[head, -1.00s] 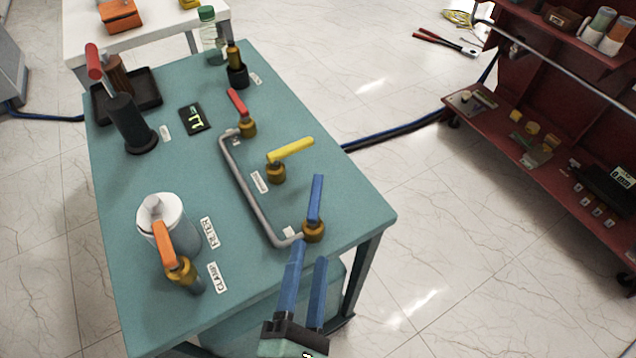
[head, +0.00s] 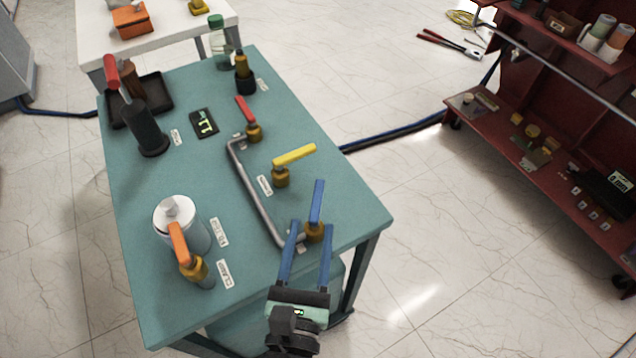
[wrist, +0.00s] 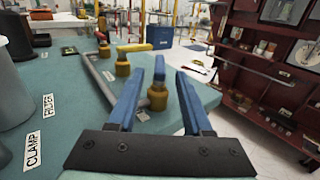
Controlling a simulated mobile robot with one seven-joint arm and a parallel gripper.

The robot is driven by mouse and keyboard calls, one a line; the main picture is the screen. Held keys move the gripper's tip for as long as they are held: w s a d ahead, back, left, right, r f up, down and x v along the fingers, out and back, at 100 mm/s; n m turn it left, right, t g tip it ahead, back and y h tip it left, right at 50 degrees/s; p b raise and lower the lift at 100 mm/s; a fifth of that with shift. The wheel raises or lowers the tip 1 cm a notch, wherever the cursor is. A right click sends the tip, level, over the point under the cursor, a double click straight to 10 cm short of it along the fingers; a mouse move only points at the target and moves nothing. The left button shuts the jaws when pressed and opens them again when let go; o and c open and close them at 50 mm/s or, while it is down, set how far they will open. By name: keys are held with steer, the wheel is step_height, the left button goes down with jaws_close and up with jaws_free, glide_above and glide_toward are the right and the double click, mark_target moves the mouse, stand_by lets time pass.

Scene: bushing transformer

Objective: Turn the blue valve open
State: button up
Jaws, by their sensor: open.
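The blue valve (head: 316,205) has a blue lever on a brass body near the table's right front corner. Its lever points up and away in the head view. My gripper (head: 310,226) is open, with its two blue fingers reaching toward the valve from the near side. In the wrist view the blue valve (wrist: 158,90) shows between the two fingertips (wrist: 170,75), its brass body just beyond them. I cannot tell whether a finger touches the lever.
The teal table (head: 190,190) also holds a yellow-handled valve (head: 290,160), a red-handled valve (head: 248,118), an orange-handled valve (head: 185,255) and a bent grey pipe (head: 258,195). A red shelf (head: 540,160) stands to the right, with open floor between.

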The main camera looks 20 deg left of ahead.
mark_target(318, 193)
steer(key=p+x, duration=0.2)
steer(key=x, duration=0.6)
steer(key=shift+w, duration=0.15)
jaws_close()
stand_by(1.2)
